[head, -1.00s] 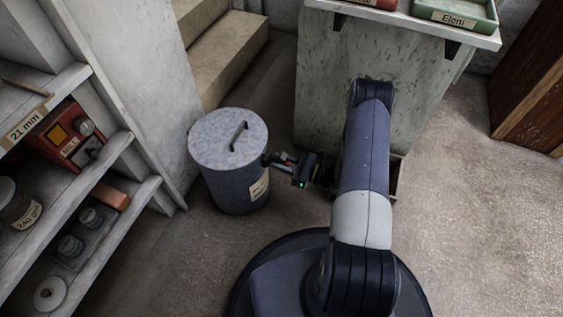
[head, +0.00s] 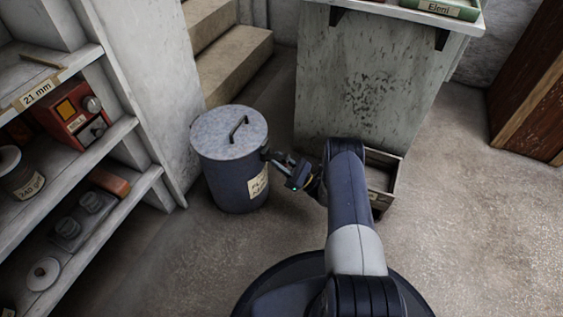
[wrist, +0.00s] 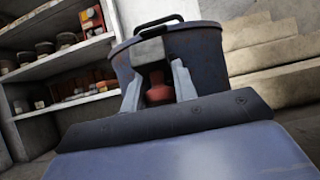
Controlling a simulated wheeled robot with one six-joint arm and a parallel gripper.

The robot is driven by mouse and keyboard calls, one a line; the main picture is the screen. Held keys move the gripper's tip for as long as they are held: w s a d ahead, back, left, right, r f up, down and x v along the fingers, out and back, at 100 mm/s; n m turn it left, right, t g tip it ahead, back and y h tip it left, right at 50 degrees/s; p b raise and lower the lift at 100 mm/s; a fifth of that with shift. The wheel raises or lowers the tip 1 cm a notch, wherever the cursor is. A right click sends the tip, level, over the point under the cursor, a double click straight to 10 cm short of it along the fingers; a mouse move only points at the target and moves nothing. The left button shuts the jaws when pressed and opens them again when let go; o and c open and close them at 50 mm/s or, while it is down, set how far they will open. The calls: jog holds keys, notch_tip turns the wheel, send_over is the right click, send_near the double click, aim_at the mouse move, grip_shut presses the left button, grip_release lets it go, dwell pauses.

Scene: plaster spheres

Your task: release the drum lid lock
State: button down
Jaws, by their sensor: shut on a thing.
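The drum (head: 225,180) is a blue-grey cylinder with a pale label, standing upright on the floor. Its grey lid (head: 215,130) sits on top and has a dark handle. My gripper (head: 277,160) is at the drum's right side, just below the lid rim. In the wrist view, a dark latch block hangs at the rim with a red lock piece (wrist: 159,88) beneath it. My gripper's fingers (wrist: 159,92) stand on either side of the red piece and are shut on it. Much of the lock is hidden by the fingers and too small in the head view.
A shelf unit (head: 125,128) with jars and a red box (head: 72,122) stands left of the drum. Steps (head: 225,55) are behind. A grey counter (head: 365,90) stands right of the drum, with an open box (head: 378,190) below. Open floor (head: 470,210) lies to the right.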

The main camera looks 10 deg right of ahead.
jog(key=shift+f+y+p, duration=0.25)
jog(key=shift+y+p, duration=0.05)
jog(key=shift+p, duration=0.1)
dwell(0.3)
jog(key=c, duration=1.2)
grip_release()
jog(key=shift+f, duration=0.1)
